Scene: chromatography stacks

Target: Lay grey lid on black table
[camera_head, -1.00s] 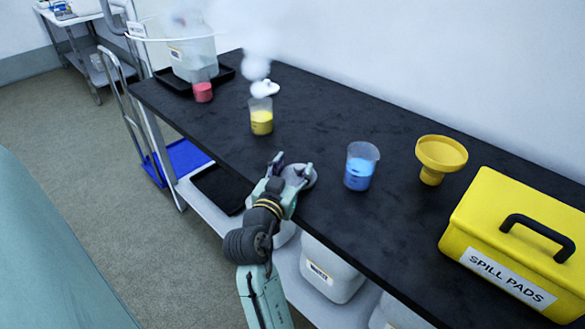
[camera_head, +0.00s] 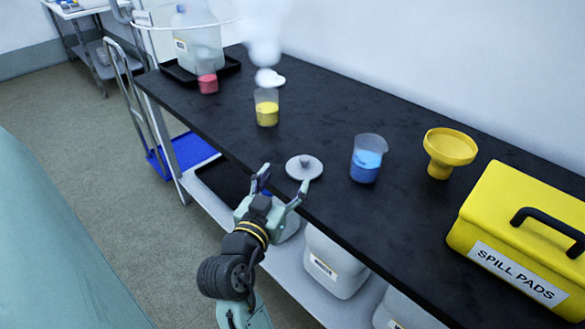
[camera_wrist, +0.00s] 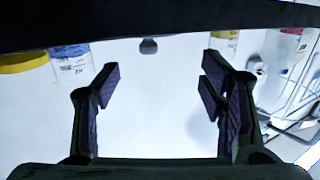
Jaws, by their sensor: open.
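The grey lid (camera_head: 304,168) lies flat on the black table (camera_head: 330,118) near its front edge, knob up, between the yellow and blue beakers. My gripper (camera_head: 281,178) is open and empty at the table's front edge, just short of the lid and apart from it. In the wrist view the open fingers (camera_wrist: 160,90) have nothing between them, and a small dark knob-like shape (camera_wrist: 148,46) shows beyond them.
A blue-filled beaker (camera_head: 367,160) stands right of the lid, with a yellow funnel (camera_head: 450,148) and spill pads box (camera_head: 530,225) beyond. A fuming yellow-filled beaker (camera_head: 266,108) and a red-filled beaker (camera_head: 208,83) stand to the left. White containers (camera_head: 335,262) sit on the lower shelf.

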